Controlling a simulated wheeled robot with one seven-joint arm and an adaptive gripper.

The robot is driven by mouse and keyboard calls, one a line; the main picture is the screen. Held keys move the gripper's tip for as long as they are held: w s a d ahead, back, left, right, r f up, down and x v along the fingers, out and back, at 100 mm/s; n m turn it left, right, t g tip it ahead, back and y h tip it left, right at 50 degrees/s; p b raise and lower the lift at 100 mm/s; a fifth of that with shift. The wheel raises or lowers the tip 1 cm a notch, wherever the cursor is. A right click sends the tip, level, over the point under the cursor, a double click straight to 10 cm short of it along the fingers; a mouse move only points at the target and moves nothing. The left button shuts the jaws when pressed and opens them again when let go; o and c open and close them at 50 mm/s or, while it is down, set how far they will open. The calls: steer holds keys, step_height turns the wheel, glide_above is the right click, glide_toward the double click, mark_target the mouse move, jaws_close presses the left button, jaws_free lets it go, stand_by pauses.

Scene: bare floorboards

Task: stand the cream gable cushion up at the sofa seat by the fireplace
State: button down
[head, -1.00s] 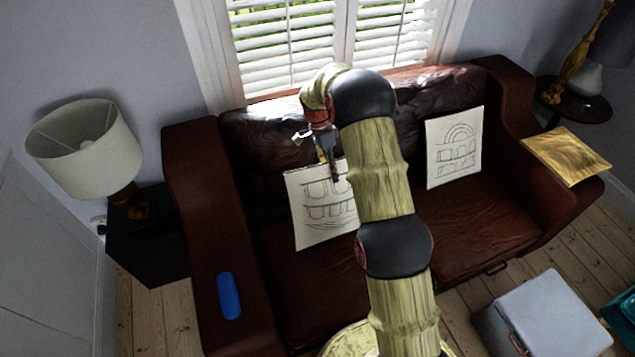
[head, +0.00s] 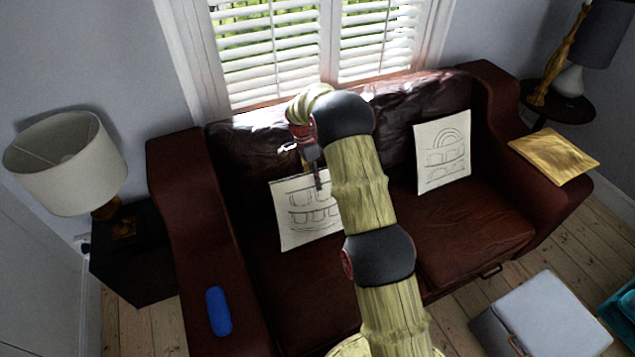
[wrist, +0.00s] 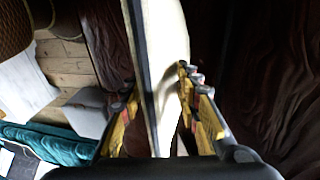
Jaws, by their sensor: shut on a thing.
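A cream cushion (head: 297,222) with a line drawing of a building front stands near upright on the left sofa seat, close to the backrest. My arm hides its right part, so I cannot see whether the drawing has a gable. My gripper (head: 318,178) is shut on its upper edge. In the wrist view the cushion (wrist: 158,50) shows edge-on between the two fingers (wrist: 156,95). A second cream cushion (head: 442,155), drawn with a rounded arch, leans on the backrest at the right seat. The dark red leather sofa (head: 480,225) stands below the window.
A blue cylinder-like object (head: 218,311) lies on the left armrest and a gold cushion (head: 555,156) on the right one. Lamps stand at both sides, the white-shaded lamp (head: 65,160) at left. A pale box (head: 545,318) sits on the floor at front right. No fireplace shows.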

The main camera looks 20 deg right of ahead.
steer(key=w+f, duration=0.1)
steer(key=f+b, duration=0.1)
steer(key=shift+w+f, duration=0.35)
steer(key=shift+w, duration=0.05)
steer(key=shift+w+f, duration=0.35)
steer(key=shift+f, duration=0.55)
steer(key=c, duration=1.2)
jaws_free()
steer(key=shift+s+f, duration=0.1)
steer(key=v, duration=1.2)
steer(key=shift+a, duration=0.1)
